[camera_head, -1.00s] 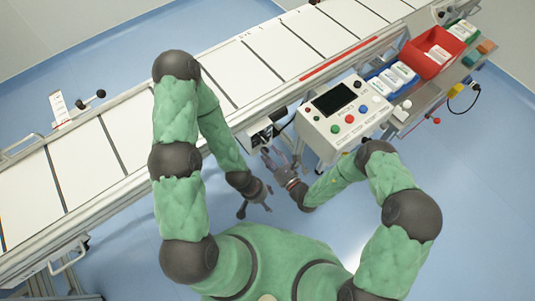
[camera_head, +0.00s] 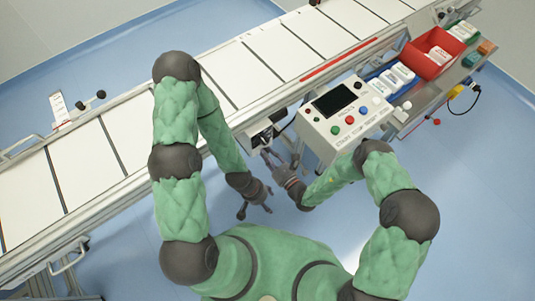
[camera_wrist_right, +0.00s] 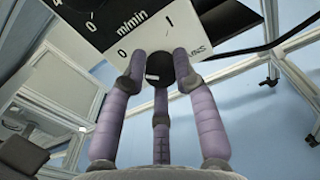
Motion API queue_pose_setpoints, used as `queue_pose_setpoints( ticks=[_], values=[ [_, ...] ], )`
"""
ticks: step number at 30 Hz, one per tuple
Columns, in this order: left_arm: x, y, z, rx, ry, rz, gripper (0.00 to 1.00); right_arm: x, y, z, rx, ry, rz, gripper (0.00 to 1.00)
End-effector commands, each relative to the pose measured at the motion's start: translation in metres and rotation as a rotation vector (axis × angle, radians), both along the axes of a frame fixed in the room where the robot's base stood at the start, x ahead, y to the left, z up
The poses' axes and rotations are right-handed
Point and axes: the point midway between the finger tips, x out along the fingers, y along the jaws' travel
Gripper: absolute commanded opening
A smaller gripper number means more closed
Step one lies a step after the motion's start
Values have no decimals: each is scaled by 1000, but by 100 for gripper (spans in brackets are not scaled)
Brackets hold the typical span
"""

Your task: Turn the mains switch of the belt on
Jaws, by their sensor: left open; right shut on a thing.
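The mains switch is a round black knob (camera_wrist_right: 158,66) with a small white mark on its left part. It sits on a panel (camera_wrist_right: 95,18) printed with "0", "I" and "m/min". My right gripper (camera_wrist_right: 160,85) is shut on the knob, with its three purple fingers around it. In the head view this right gripper (camera_head: 271,157) reaches up to the small control box (camera_head: 261,138) under the belt's edge; the knob itself is hidden there. My left gripper (camera_head: 256,206) is open and empty, lower and to the left, over the floor.
The conveyor belt (camera_head: 240,70) runs diagonally across the view. A white control console (camera_head: 345,118) with a screen and coloured buttons stands right of the small box. A red bin (camera_head: 428,63) is farther right. Metal frame bars flank the switch in the wrist view.

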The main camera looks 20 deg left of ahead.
Motion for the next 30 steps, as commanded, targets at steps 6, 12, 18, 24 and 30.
queue_pose_setpoints(
  ticks=[6,12,18,24,30],
  values=[
    [0,0,10,0,0,0,65,2,-1,4,71,78,-2,0],
    [0,0,21,0,0,0,65,3,-1,5,175,210,-2,0],
    [0,0,30,0,0,0,65,5,-2,6,293,358,-3,0],
    [0,0,38,0,0,0,65,6,-2,5,410,506,-3,0],
    [0,0,45,0,0,0,65,7,-3,5,527,654,-4,0]
  ],
)
